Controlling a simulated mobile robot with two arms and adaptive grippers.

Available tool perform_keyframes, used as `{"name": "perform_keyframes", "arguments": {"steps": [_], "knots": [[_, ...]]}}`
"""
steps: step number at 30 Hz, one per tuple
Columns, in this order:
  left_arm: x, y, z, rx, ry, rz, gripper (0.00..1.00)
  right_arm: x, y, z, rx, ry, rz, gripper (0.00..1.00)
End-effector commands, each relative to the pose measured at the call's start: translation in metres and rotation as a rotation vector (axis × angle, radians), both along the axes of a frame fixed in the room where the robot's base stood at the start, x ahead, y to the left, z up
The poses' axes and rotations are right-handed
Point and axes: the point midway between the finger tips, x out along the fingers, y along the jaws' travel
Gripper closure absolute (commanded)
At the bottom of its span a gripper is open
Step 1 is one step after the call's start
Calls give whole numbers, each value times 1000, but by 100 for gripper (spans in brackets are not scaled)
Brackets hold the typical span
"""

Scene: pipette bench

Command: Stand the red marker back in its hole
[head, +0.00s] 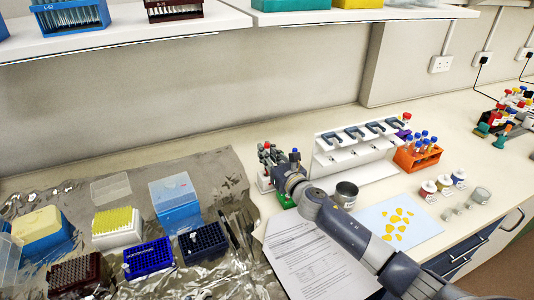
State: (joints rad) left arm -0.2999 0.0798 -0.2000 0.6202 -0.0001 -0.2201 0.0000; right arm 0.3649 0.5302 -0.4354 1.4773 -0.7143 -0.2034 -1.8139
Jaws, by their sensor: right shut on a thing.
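My right gripper (267,158) is at the middle of the bench, left of the white pipette stand, at the end of my arm coming in from the lower right. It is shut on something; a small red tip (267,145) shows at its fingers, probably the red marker. Most of it is hidden by the fingers and too small to make out. Below the gripper are a small white and red piece (264,184) and a green block (286,201), partly covered by my wrist. I cannot make out the marker's hole. My left gripper is not in view.
The white pipette stand (325,170) and a grey metal cup (346,194) are close on the right. An orange tube rack (418,158) is farther right. Printed sheets (310,262) lie in front. Foil with tip boxes (118,229) covers the left. The bench behind the gripper is clear.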

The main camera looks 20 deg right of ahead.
Motion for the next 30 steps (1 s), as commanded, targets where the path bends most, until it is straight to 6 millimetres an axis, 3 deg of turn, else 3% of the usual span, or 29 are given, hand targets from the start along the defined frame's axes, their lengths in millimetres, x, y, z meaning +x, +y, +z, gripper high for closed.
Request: {"name": "perform_keyframes", "arguments": {"steps": [19, 29, 30], "knots": [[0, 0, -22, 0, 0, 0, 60, 0, 0, -24, 0, 0, 0, 100], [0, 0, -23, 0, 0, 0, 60, 0, 0, -25, 0, 0, 0, 100], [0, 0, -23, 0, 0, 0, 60, 0, 0, -25, 0, 0, 0, 79]]}}
